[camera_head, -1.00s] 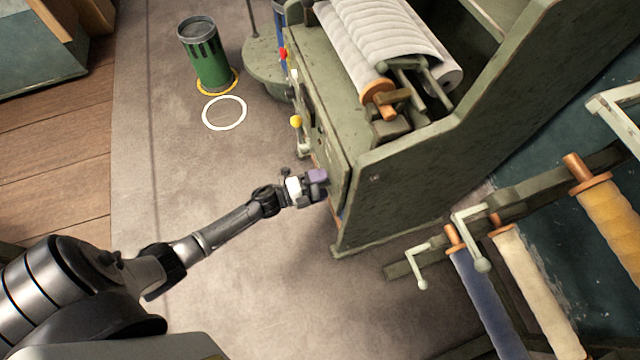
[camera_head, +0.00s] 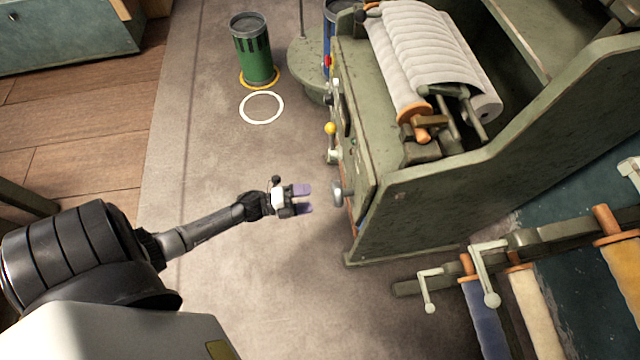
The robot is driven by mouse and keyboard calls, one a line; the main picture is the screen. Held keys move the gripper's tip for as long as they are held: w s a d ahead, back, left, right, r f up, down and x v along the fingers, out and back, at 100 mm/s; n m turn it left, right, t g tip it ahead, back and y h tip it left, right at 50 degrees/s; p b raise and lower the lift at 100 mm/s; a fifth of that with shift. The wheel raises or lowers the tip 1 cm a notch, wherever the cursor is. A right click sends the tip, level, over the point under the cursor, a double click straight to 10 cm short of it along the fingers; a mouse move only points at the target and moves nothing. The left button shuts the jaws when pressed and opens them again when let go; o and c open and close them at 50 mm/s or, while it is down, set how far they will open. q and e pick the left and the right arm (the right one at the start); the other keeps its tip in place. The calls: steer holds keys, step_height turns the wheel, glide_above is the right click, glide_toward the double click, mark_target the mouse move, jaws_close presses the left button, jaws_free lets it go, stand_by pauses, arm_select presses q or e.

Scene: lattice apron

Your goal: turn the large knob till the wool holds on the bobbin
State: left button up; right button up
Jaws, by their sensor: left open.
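The green machine (camera_head: 450,200) stands right of centre in the head view. A large pale round knob (camera_head: 337,194) sticks out low on its left-facing panel. White wool (camera_head: 425,50) lies in ribbed wraps on a roller with an orange wooden end on top of the machine. I cannot tell how firmly it holds. My left gripper (camera_head: 304,199), with purple finger pads, is open and empty, just left of the knob and apart from it, its fingers pointing at it. My right gripper is not in view.
A yellow-tipped lever (camera_head: 330,129) and a red-tipped one (camera_head: 328,61) sit farther back on the panel. A green bin (camera_head: 252,50) stands beside a white floor ring (camera_head: 261,107). Cranked spools, one blue (camera_head: 487,315), are at lower right.

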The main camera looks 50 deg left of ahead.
arm_select(q)
steer(key=shift+v, duration=1)
